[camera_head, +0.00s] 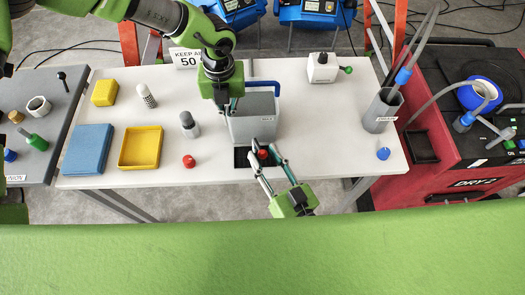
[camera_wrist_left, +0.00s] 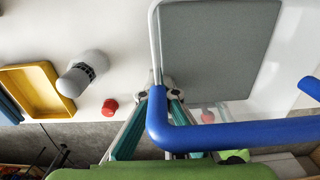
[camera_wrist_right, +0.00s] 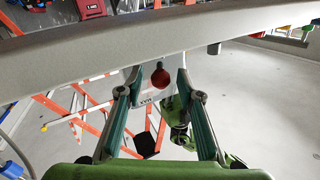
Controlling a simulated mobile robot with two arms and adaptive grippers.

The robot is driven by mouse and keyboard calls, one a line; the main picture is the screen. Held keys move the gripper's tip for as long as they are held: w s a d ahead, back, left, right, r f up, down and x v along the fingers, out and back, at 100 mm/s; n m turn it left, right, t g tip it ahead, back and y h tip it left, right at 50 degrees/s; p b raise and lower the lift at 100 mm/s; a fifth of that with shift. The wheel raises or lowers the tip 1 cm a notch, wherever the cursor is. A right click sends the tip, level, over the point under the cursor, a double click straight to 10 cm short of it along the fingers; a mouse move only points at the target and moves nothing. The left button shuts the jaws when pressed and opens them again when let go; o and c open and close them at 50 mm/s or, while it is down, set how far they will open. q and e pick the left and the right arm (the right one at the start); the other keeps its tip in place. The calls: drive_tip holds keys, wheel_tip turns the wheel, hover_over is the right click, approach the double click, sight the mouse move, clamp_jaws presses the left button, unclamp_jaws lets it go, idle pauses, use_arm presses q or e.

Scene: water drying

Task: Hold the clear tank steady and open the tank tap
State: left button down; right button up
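The clear tank (camera_head: 254,126) stands near the middle of the white table, with a grey top face that also shows in the left wrist view (camera_wrist_left: 220,50). A blue handle (camera_head: 262,84) runs along its back. My left gripper (camera_head: 228,104) is at the tank's left upper edge; its fingers (camera_wrist_left: 157,94) look closed on the rim there, partly hidden by the blue handle. The red tap knob (camera_head: 263,154) is at the tank's front, low down. In the right wrist view the knob (camera_wrist_right: 160,77) lies between the spread fingertips of my right gripper (camera_wrist_right: 159,94), apart from both.
A black grille (camera_head: 241,158) lies under the tap. A red cap (camera_head: 189,161), a grey-white bottle (camera_head: 189,124), a yellow tray (camera_head: 141,148) and a blue block (camera_head: 88,150) are to the left. A grey holder with rods (camera_head: 381,112) stands right. Bare tabletop lies right of the tank.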

drive_tip(key=shift+x, duration=0.85)
clamp_jaws()
drive_tip(key=shift+w+d+n+g+y, duration=0.1)
drive_tip(key=shift+d+n+g+y, duration=0.15)
drive_tip(key=shift+n+g+y, duration=0.45)
drive_tip(key=shift+w+d+n+g+y, duration=0.25)
drive_tip(key=shift+n+y, duration=0.25)
drive_tip(key=shift+y, duration=0.4)
drive_tip(key=shift+s, duration=0.1)
